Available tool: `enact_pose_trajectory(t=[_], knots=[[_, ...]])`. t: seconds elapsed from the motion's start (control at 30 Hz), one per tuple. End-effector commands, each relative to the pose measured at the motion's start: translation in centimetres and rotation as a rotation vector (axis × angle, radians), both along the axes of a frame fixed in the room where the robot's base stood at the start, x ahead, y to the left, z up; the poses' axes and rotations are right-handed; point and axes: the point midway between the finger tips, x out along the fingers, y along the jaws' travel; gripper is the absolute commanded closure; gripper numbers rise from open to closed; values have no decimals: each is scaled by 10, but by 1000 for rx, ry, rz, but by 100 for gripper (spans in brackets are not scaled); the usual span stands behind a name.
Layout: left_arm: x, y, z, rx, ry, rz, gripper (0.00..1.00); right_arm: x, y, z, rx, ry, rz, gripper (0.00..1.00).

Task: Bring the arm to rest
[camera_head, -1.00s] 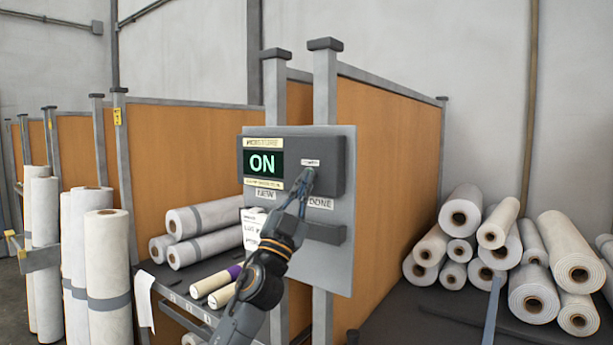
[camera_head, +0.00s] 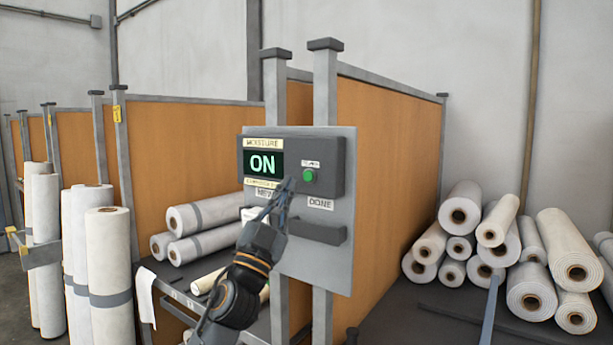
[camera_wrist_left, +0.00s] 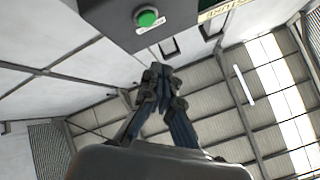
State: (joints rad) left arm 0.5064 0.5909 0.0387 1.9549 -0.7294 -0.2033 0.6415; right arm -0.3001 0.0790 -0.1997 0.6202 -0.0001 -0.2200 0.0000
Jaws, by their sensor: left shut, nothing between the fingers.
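My left gripper (camera_head: 286,188) is shut and empty in front of the control panel, just left of and below the green button (camera_head: 309,175). My left arm comes up from the bottom of the head view. The panel's box (camera_head: 328,158) has a lit display (camera_head: 263,164) reading ON. In the left wrist view the shut fingers (camera_wrist_left: 160,72) point up the picture, and the green button (camera_wrist_left: 148,18) shows above them, apart from the tips. My right gripper is not in view.
The panel's back plate (camera_head: 340,260) hangs on grey posts and has a dark ledge (camera_head: 317,231). White rolls (camera_head: 205,215) lie on a shelf behind my arm. Tall rolls (camera_head: 107,260) stand at left. More rolls (camera_head: 530,290) are stacked on a dark table at right.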

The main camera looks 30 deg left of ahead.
Motion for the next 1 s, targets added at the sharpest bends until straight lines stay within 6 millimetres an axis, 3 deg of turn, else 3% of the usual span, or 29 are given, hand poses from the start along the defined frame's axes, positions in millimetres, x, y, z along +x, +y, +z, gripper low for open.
enact_pose_trajectory(t=[0.4,0.53,0.67,0.8,0.87,1.0], knots=[[1,0,-1,-1,2,1,100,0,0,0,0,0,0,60],[15,4,-23,-18,50,4,100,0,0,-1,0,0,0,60],[46,14,-83,-61,174,12,100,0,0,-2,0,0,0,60],[78,24,-172,-117,345,22,100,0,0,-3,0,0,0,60],[88,26,-212,-139,417,27,100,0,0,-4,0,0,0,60],[99,29,-312,-192,591,38,100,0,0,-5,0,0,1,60]])
